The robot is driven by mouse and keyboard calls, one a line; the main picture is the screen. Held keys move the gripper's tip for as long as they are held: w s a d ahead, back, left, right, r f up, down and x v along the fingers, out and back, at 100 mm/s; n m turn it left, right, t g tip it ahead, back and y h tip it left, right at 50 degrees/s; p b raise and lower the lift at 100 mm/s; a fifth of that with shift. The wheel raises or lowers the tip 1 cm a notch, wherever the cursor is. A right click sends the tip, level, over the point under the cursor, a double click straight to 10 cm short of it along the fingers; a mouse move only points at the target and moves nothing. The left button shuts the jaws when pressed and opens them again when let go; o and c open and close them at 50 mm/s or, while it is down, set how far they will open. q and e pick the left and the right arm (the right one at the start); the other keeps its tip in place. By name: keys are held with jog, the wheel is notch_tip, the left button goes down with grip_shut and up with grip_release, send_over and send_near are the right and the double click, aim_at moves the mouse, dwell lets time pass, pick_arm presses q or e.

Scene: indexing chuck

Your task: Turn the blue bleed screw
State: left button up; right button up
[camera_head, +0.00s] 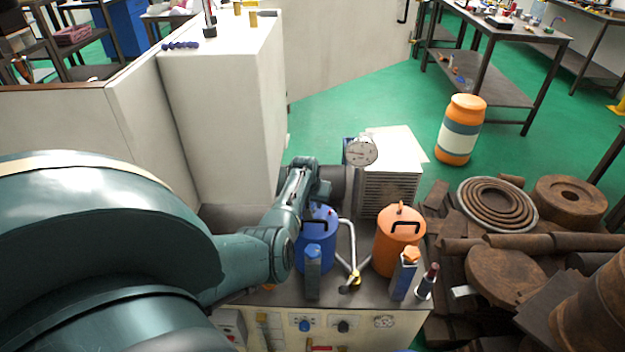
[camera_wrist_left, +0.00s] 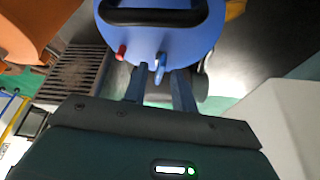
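A blue canister (camera_head: 314,240) with a black handle stands on the bench in the head view, partly behind my left arm. In the left wrist view the blue lid (camera_wrist_left: 190,40) fills the top. A small blue bleed screw (camera_wrist_left: 160,68) sticks out from the lid's edge, with a red screw (camera_wrist_left: 121,52) to its left. My left gripper (camera_head: 322,194) is at the canister's top. In the left wrist view its fingers (camera_wrist_left: 158,82) are apart, one on each side of the blue screw, with gaps showing. Contact cannot be told. My right gripper is not in view.
An orange canister (camera_head: 399,240) stands right of the blue one, with a bent metal pipe (camera_head: 350,262) between them. A grey-blue bottle (camera_head: 313,272) stands in front. A round gauge (camera_head: 361,151) and a vented box (camera_head: 390,190) are behind. Rusty parts (camera_head: 510,275) are piled at right.

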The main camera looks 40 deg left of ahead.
pick_arm(q)
jog(key=v, duration=1.3)
jog(key=shift+s+d+p, duration=0.1)
jog(key=shift+p, duration=0.25)
